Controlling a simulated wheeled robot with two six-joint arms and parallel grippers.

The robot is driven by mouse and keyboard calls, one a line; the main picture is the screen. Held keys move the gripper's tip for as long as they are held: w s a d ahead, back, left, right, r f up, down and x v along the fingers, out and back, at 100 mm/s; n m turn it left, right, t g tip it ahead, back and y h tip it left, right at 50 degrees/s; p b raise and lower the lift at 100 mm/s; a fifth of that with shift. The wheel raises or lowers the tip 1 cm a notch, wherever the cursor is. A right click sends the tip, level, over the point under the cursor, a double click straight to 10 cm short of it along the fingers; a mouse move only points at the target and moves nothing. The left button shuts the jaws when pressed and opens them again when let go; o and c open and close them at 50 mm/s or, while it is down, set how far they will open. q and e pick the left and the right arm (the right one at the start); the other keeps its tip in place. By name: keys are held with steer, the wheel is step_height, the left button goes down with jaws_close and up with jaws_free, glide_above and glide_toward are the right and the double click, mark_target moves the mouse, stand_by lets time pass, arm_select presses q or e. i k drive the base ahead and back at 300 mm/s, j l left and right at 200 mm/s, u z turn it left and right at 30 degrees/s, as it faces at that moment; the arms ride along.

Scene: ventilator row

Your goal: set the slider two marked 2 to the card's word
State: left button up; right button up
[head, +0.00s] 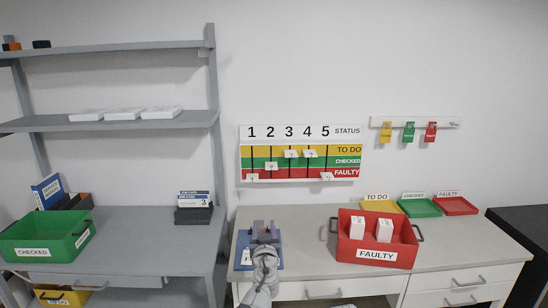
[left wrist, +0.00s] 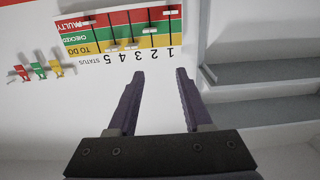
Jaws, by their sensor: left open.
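The status board (head: 350,133) hangs on the wall with columns 1 to 5 and yellow TO DO, green CHECKED and red FAULTY rows. The slider marked 2 (head: 270,166) sits in column 2 on the green CHECKED row. Slider 1 (head: 252,177) and slider 5 (head: 327,176) are on red; sliders 3 (head: 291,154) and 4 (head: 310,154) are higher, near the yellow-green border. My left gripper (head: 264,230) is open and empty, below the board. The left wrist view shows its spread fingers (left wrist: 157,75) and the board (left wrist: 120,30) upside down. I cannot make out the task's card.
A blue mat (head: 243,262) lies behind my left gripper on the bench. A red FAULTY bin (head: 345,246) with white boxes stands to its right, small trays (head: 420,207) behind. Coloured tags (head: 409,132) hang right of the board. Grey shelves (head: 60,122) stand left.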

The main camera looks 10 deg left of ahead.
mark_target(272, 166)
steer(key=i+j, duration=0.1)
steer(key=i, duration=0.3)
steer(key=i+j, duration=0.15)
steer(key=i, duration=0.25)
steer(key=i+j, duration=0.1)
steer(key=i, duration=0.3)
